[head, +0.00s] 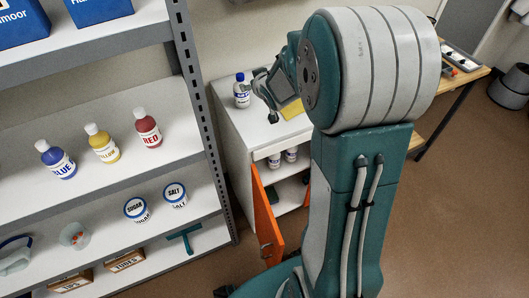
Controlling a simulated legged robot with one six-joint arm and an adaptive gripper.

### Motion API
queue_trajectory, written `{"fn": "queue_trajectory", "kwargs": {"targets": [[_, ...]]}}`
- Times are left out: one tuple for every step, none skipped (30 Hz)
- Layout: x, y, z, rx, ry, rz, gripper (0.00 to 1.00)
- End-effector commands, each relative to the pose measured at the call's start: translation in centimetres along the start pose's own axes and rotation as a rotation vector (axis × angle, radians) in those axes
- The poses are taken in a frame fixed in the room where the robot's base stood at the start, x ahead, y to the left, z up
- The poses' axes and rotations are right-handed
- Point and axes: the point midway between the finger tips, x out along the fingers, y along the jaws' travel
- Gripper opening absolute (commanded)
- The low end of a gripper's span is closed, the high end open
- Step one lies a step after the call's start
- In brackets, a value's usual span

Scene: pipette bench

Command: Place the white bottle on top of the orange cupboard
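The orange cupboard is a white-topped cabinet (232,122) with an orange door (265,215) that hangs open at the front. A white bottle (241,92) with a blue-and-white label stands upright on its top, near the back left. My gripper (263,97) is over the cabinet top, just right of the bottle on top. Its fingers look spread, with nothing seen between them. My arm hides the cabinet's right side.
A metal shelf unit (214,150) on the left holds blue, yellow and red bottles, sugar and salt jars and small boxes. A yellow item (292,108) lies on the cabinet top beside my gripper. A wooden table (462,80) stands at the right.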

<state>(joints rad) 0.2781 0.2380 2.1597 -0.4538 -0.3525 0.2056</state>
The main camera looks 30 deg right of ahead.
Motion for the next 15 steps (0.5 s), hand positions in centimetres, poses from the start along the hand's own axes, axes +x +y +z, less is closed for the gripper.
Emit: {"fn": "queue_trajectory", "kwargs": {"targets": [[-1.8,-0.5,-0.9,-0.002,-0.018,0.014,1.00],[-2.8,-0.6,-1.1,0.000,-0.036,0.022,1.00],[-4.1,-0.9,-1.3,0.000,-0.059,0.032,1.00],[-5.0,-1.2,-1.5,0.002,-0.077,0.038,1.00],[-6.0,-1.4,-1.5,0.004,-0.094,0.044,1.00],[-7.4,-1.7,-1.6,0.008,-0.118,0.050,1.00],[-8.4,-2.0,-1.6,0.010,-0.136,0.053,1.00],[-9.5,-2.3,-1.6,0.013,-0.153,0.056,1.00],[-10.9,-2.7,-1.5,0.017,-0.177,0.058,1.00],[-11.9,-3.0,-1.4,0.021,-0.194,0.058,1.00],[-13.0,-3.3,-1.2,0.024,-0.213,0.058,1.00],[-14.4,-3.7,-1.0,0.028,-0.237,0.056,1.00],[-15.5,-4.1,-0.8,0.032,-0.255,0.053,1.00],[-16.6,-4.4,-0.5,0.036,-0.274,0.050,1.00],[-18.0,-4.9,-0.1,0.041,-0.298,0.044,1.00]]}}
